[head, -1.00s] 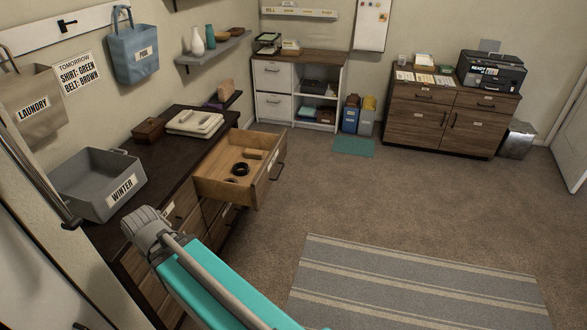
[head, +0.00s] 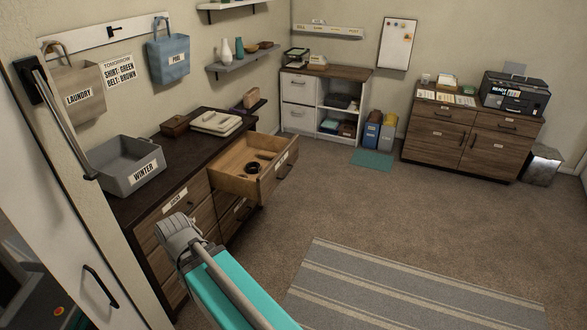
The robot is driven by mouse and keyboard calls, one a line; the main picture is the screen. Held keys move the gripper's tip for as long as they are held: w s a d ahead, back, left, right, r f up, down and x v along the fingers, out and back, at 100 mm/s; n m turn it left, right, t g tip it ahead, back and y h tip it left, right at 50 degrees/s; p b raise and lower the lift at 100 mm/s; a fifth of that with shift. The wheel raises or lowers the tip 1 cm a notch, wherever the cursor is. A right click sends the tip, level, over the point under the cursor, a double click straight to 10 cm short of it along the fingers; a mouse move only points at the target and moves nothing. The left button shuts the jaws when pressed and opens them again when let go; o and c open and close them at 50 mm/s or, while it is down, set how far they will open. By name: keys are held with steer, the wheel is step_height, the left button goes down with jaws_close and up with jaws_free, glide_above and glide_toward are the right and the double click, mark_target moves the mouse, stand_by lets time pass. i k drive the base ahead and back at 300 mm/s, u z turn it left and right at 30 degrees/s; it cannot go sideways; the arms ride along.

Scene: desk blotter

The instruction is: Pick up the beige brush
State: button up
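I cannot pick out the beige brush for certain in the head view. A small tan object (head: 251,98) sits on a little dark wall shelf behind the dresser, too small to identify. A small light-brown block-like item (head: 265,155) lies in the open drawer (head: 232,183), beside a dark coiled item (head: 252,168). My own teal and grey arm link shows at the bottom centre, in front of the dresser. My gripper is not in view.
The dark dresser (head: 150,205) holds a grey WINTER bin (head: 125,165), a brown box (head: 175,126) and folded cream cloth (head: 216,122). Its open drawer juts into the room. Carpet (head: 330,205) and a striped rug (head: 400,290) lie clear on the right. A white door is close at left.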

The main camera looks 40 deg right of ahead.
mark_target(263, 155)
steer(key=z, duration=1.3)
steer(key=i, duration=1)
steer(key=u, duration=0.05)
